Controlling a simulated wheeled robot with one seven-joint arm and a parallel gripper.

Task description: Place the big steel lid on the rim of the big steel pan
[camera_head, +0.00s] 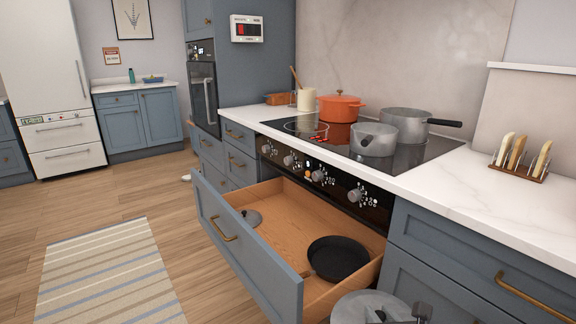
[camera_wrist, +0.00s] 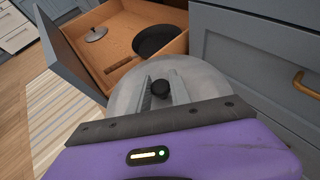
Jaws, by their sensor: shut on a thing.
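The big steel lid (camera_head: 362,304) is at the bottom edge of the head view, in front of the drawer's near corner. In the wrist view the lid (camera_wrist: 128,96) is a pale grey disc with a black knob. My gripper (camera_wrist: 161,84) is shut on that knob and holds the lid clear of the stove. The big steel pan (camera_head: 405,116) stands at the back right of the black hob, its dark handle pointing right. A smaller steel pan (camera_head: 373,141) stands just in front of it and overlaps its lower left side in the head view.
An open wooden drawer (camera_head: 290,205) juts out below the stove, holding a black pan (camera_head: 338,257) and a small grey lid (camera_head: 252,217). An orange pot (camera_head: 340,107) stands at the hob's back left. A rack with bread slices (camera_head: 517,155) stands on the counter, with bare countertop around it.

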